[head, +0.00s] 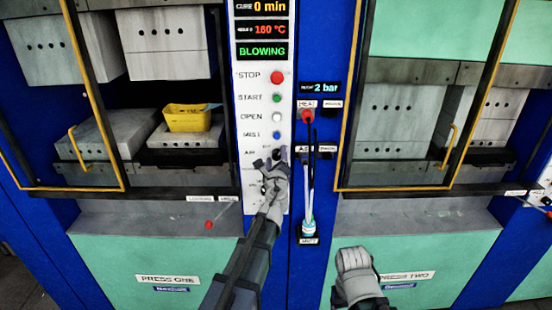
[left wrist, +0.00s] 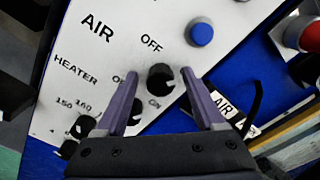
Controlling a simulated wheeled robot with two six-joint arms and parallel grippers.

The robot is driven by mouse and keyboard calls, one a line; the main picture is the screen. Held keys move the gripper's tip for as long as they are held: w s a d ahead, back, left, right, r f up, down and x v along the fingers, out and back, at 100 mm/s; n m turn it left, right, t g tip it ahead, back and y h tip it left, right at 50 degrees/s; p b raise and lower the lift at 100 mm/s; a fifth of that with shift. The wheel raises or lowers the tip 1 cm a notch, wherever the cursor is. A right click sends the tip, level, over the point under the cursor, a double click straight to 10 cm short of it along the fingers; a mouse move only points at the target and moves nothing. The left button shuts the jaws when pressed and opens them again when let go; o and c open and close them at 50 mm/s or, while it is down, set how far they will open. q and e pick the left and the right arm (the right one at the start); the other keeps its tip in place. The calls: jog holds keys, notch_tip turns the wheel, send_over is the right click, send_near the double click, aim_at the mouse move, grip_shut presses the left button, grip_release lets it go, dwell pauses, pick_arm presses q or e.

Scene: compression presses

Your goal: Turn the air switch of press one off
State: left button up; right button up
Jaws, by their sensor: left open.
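The air switch of press one is a black round knob (left wrist: 160,77) on the white control panel, marked AIR, with OFF above it and ON below it. My left gripper (left wrist: 163,82) is open, with its purple fingertips on either side of the knob; I cannot tell whether they touch it. In the head view my left gripper (head: 271,163) is at the panel and mostly hides the switch. Which mark the knob points to is not clear. My right gripper (head: 355,262) is low in front of press two; its fingers do not show clearly.
Above the switch are a blue button (left wrist: 201,34) and the red STOP button (head: 277,78). Heater knobs (left wrist: 84,126) sit close below. The display reads BLOWING (head: 262,51). A yellow container (head: 187,118) stands inside press one.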

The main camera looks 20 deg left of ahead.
pick_arm(q)
grip_shut()
dwell(0.5)
